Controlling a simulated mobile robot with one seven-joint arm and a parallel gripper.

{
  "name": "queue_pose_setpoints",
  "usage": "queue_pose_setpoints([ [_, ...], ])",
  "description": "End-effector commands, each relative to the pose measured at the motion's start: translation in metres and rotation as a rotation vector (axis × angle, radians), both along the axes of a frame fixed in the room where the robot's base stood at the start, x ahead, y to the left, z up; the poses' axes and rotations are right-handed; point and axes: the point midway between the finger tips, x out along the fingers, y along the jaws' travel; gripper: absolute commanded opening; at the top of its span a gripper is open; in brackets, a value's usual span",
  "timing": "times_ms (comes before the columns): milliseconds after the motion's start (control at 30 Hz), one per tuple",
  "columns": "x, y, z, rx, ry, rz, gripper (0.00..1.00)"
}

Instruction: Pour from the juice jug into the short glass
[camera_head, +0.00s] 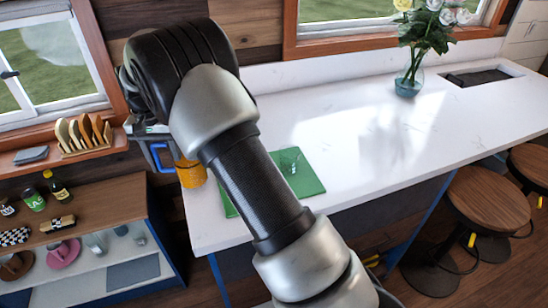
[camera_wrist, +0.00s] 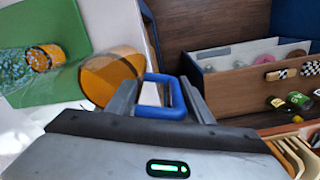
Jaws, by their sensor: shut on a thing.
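The juice jug (camera_head: 190,173) has an orange body and a blue handle, and is near the left end of the white counter. My gripper (camera_wrist: 163,95) is shut on its blue handle; it also shows partly behind my arm in the head view (camera_head: 150,140). The jug's orange body (camera_wrist: 108,78) looks roughly upright; I cannot tell if it touches the counter. A clear patterned glass (camera_wrist: 15,72), likely the short glass, is on the green board, apart from the jug. An orange patch shows in or through it. It is small in the head view (camera_head: 292,164).
The green board (camera_head: 308,186) is partly hidden by my arm. A flower vase (camera_head: 408,84) stands farther right; the counter between is clear. Left are a low shelf (camera_head: 108,190) with bottles and a rack of wooden boards (camera_head: 85,135). Stools (camera_head: 488,205) stand along the counter.

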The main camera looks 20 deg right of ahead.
Motion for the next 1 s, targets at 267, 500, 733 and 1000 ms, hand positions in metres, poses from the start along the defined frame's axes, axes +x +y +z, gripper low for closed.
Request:
queue_pose_setpoints([
  [267,0.001,0.0,0.002,0.002,-0.003,0.0,0.0],
  [500,0.006,-0.011,0.002,0.002,-0.002,-0.02,0.0],
  [733,0.026,-0.063,0.003,-0.001,-0.001,-0.107,0.0],
  [1000,0.046,-0.136,0.005,-0.005,-0.002,-0.22,0.0],
])
